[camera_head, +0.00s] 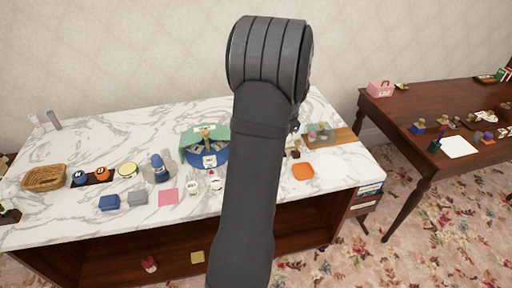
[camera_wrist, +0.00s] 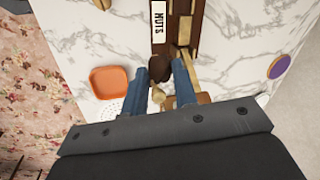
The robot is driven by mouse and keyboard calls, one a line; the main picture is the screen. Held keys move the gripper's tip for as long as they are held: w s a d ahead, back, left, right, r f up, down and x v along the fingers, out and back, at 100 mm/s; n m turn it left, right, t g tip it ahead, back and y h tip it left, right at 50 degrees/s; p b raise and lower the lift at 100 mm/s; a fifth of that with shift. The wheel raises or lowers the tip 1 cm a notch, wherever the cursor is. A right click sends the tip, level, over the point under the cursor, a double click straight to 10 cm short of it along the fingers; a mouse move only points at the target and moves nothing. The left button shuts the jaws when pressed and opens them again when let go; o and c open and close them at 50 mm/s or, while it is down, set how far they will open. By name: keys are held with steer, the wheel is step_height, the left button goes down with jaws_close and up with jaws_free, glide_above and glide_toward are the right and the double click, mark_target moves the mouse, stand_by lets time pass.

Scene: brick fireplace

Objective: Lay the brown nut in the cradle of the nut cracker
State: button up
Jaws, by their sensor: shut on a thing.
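My gripper (camera_wrist: 164,74) shows in the wrist view with its two blue fingers pointing away from the camera. It is shut on a round dark brown nut (camera_wrist: 159,66) at the fingertips. Just beyond the nut is a dark wooden piece with a white label reading NUTS (camera_wrist: 158,22). A brown wooden piece with a pale rod (camera_wrist: 185,30) lies beside the label; I cannot tell whether it is the nut cracker. A pale wooden knob shows between the fingers, nearer the camera. In the head view my arm hides the gripper and nut.
An orange dish (camera_head: 303,171) sits right of my arm, also in the wrist view (camera_wrist: 110,82). A purple disc (camera_wrist: 279,67) lies on the other side. A green-and-blue item (camera_head: 210,158), a basket (camera_head: 45,178) and a pink square (camera_head: 168,197) are on the marble counter (camera_head: 120,222).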

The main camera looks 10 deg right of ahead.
steer(key=w+a+f, duration=0.5)
steer(key=w+a, duration=0.1)
steer(key=w, duration=0.1)
steer(key=shift+a+f, duration=0.2)
steer(key=shift+f, duration=2.25)
steer(key=shift+f, duration=0.15)
steer(key=o, duration=0.9)
steer(key=shift+o, duration=0.2)
steer(key=v, duration=1.2)
